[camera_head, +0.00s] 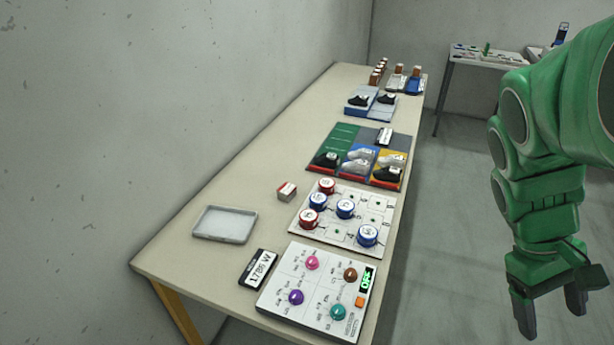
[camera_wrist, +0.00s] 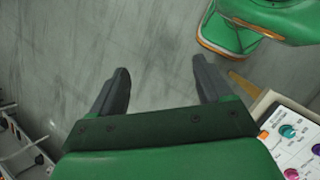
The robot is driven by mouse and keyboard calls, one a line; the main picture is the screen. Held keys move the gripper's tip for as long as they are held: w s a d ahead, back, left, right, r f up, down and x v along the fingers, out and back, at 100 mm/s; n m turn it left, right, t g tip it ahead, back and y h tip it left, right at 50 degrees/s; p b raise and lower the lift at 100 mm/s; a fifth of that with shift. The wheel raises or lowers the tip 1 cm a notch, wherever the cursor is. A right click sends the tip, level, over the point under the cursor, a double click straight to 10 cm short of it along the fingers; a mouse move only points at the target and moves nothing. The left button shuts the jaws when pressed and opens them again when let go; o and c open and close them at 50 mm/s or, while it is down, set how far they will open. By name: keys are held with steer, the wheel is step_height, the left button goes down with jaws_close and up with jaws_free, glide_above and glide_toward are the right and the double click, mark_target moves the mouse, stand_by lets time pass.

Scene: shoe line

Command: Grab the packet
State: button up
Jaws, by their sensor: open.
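My gripper (camera_head: 552,312) hangs to the right of the table, over the floor, well apart from the box. It also shows in the wrist view (camera_wrist: 160,68), with its two dark fingers spread and nothing between them.
An empty grey tray (camera_head: 225,224) lies left of the box. A panel with coloured knobs (camera_head: 318,290) and a "1786 W" display (camera_head: 258,269) are at the near end. Shoe boards (camera_head: 345,135) lie farther back. A second table (camera_head: 485,58) stands at the far right. Floor between is clear.

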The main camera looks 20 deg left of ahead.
steer(key=w+a+r+n+t+h, duration=0.1)
steer(key=w+a+n+t+h, duration=0.15)
steer(key=w, duration=0.75)
steer(key=w+a+r+n+t+h, duration=0.1)
steer(key=w+a+n+t+h, duration=0.15)
steer(key=w, duration=0.85)
steer(key=w+a+f+n+t, duration=0.2)
steer(key=w+a+n, duration=0.2)
steer(key=w+a, duration=0.25)
steer(key=w+a+f+n+t, duration=0.2)
steer(key=w+a+n+t, duration=0.1)
steer(key=w+a, duration=0.4)
steer(key=n+t+y, duration=0.6)
steer(key=n+y, duration=0.3)
steer(key=n, duration=0.7)
glide_toward(285, 189)
steer(key=shift+s+a+f, duration=0.15)
steer(key=shift+a+f, duration=0.25)
steer(key=shift+f, duration=0.2)
steer(key=shift+h, duration=0.4)
steer(key=shift+d+r+x, duration=0.15)
steer(key=shift+x, duration=1.35)
steer(key=shift+d+r+x, duration=0.15)
steer(key=shift+x, duration=1.3)
steer(key=shift+w+d+f+t, duration=0.1)
steer(key=shift+w+t, duration=0.05)
steer(key=shift+w, duration=0.3)
steer(key=shift+w+f+t, duration=0.1)
steer(key=shift+w+t, duration=0.05)
steer(key=shift+w, duration=0.35)
